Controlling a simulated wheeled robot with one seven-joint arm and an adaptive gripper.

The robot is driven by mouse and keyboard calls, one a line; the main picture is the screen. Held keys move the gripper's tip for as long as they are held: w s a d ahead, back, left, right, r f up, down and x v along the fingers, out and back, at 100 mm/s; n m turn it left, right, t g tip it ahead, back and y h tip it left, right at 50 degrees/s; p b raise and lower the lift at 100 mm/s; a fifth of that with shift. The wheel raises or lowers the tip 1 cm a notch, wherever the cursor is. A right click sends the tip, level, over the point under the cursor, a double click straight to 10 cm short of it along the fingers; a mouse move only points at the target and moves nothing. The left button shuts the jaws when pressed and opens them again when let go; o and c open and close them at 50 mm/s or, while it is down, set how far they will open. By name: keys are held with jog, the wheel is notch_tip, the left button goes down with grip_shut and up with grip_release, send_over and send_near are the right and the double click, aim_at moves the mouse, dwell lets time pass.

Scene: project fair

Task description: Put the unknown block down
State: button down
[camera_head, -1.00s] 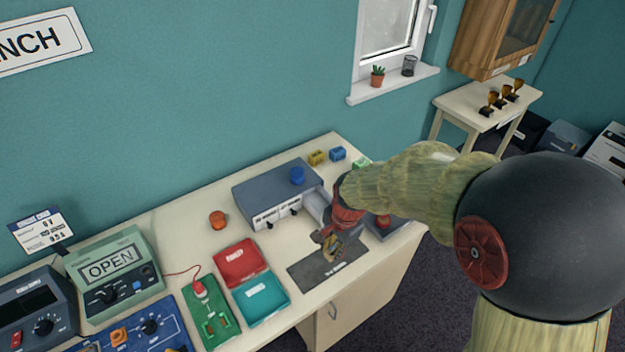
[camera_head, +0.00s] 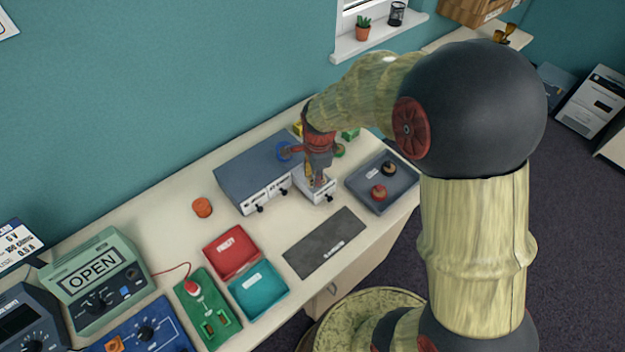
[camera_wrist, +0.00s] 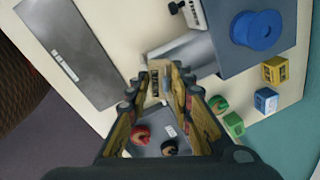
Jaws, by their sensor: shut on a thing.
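My gripper (camera_head: 318,183) points down over the pulled-out drawer at the right end of the grey-blue drawer box (camera_head: 255,172). In the wrist view my gripper (camera_wrist: 160,72) is shut on a small block (camera_wrist: 154,84). Only a narrow pale part of the block shows between the fingers, so its face and markings cannot be made out. The drawer (camera_head: 322,192) is open towards the front, with a white label and dark knob. I cannot tell whether the block touches the drawer.
Right of the drawer is a grey tray (camera_head: 403,190) with a red and a black knobbed piece. A blue spool (camera_wrist: 257,30) stands on the drawer box. Yellow (camera_wrist: 275,70), blue (camera_wrist: 265,100) and green (camera_wrist: 234,124) blocks stand behind. Red (camera_head: 230,251) and teal (camera_head: 258,289) trays lie left of the mat.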

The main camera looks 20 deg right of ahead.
jog(key=w+f, duration=0.1)
jog(key=f, duration=0.1)
jog(key=w+f, duration=0.1)
jog(key=w, duration=0.1)
jog(key=w+d+f, duration=0.1)
jog(key=f, duration=0.1)
jog(key=shift+w+f+b, duration=0.15)
jog(key=shift+f+b, duration=0.2)
jog(key=shift+b, duration=0.05)
jog(key=shift+w+f+b, duration=0.15)
jog(key=shift+f+b, duration=0.15)
jog(key=shift+f, duration=1.25)
jog(key=shift+f, duration=0.1)
jog(key=c, duration=2)
grip_release()
jog(key=shift+f, duration=0.1)
jog(key=shift+c, duration=0.2)
jog(key=shift+o, duration=1)
